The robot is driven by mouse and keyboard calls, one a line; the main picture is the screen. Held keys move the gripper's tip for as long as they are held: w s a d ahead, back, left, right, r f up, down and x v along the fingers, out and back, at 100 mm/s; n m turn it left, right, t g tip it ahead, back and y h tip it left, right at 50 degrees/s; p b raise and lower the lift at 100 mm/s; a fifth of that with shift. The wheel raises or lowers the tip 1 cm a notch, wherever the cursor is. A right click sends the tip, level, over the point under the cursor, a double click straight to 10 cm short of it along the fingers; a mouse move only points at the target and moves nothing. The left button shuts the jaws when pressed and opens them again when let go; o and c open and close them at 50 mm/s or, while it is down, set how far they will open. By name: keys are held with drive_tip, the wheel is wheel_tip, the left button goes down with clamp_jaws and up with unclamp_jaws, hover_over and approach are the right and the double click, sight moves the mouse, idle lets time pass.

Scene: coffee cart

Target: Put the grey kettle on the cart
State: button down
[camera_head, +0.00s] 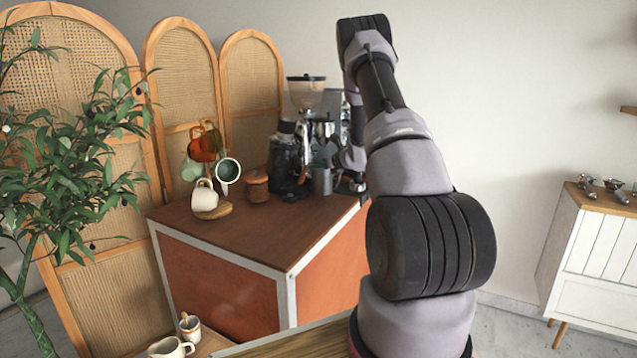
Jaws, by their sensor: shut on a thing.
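The cart (250,228) has a brown wooden top and orange side panels with pale metal edges. My arm reaches over the cart, and my gripper (329,158) is small and partly hidden at the back right of the cart top. It is shut on what looks like the grey kettle (321,181), a small grey vessel that looks upright. I cannot tell whether the kettle touches the cart top. The fingers' exact hold is too small to make out.
A dark grinder or blender (284,160) and a brown lidded jar (257,187) stand left of my gripper. A mug tree with several mugs (228,171) stands farther left. Coffee equipment (306,92) crowds the back. The cart's front top is clear. A plant (75,165) is at left.

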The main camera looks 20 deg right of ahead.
sight(321, 177)
wheel_tip(321, 177, down, 4)
drive_tip(key=shift+d+f, duration=0.1)
drive_tip(key=shift+f, duration=0.05)
drive_tip(key=c, duration=0.9)
unclamp_jaws()
